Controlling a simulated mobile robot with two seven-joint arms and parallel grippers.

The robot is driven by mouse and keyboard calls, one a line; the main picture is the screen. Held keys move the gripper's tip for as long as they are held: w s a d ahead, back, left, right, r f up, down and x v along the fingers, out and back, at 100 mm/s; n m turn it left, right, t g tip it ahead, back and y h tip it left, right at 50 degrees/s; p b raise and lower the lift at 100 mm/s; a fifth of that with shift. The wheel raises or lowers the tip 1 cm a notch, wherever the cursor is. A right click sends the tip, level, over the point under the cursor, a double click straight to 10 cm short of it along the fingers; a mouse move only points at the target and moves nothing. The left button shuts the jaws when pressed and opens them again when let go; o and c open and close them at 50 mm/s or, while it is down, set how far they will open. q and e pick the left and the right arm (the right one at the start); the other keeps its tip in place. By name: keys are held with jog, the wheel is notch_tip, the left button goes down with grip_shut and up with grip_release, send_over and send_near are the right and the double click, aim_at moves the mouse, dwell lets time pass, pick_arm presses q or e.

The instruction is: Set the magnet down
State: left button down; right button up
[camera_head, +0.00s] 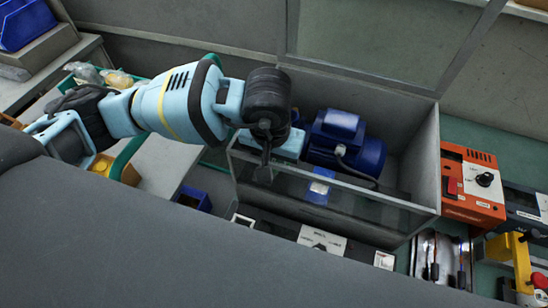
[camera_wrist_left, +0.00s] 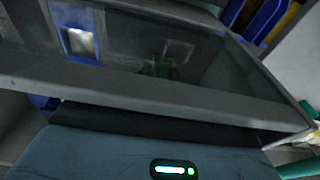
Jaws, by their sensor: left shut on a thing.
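My left gripper (camera_head: 264,168) points down over the front glass wall of a grey tank (camera_head: 425,165). It is shut on a small dark thing at its tip, taken to be the magnet, whose outline is hard to make out. In the left wrist view, the blue-grey gripper body with a lit strip fills the bottom, and the held thing is hidden. The tank's rim (camera_wrist_left: 210,105) crosses just above it. My right gripper is not in view.
A blue motor (camera_head: 345,143) sits in the tank. A blue piece with a pale face (camera_head: 320,186) shows at the front glass, also in the left wrist view (camera_wrist_left: 80,42). An orange device (camera_head: 472,185) stands right of the tank. Labelled boxes (camera_head: 322,240) lie in front.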

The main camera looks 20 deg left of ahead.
pick_arm(q)
jog(key=shift+f, duration=0.3)
jog(key=shift+f, duration=0.1)
jog(key=c, duration=1.3)
grip_release()
jog(key=shift+o, duration=0.2)
notch_tip(320, 180, up, 12)
jog(key=s, duration=0.1)
jog(key=shift+s+r, duration=0.2)
jog(key=shift+s, duration=0.2)
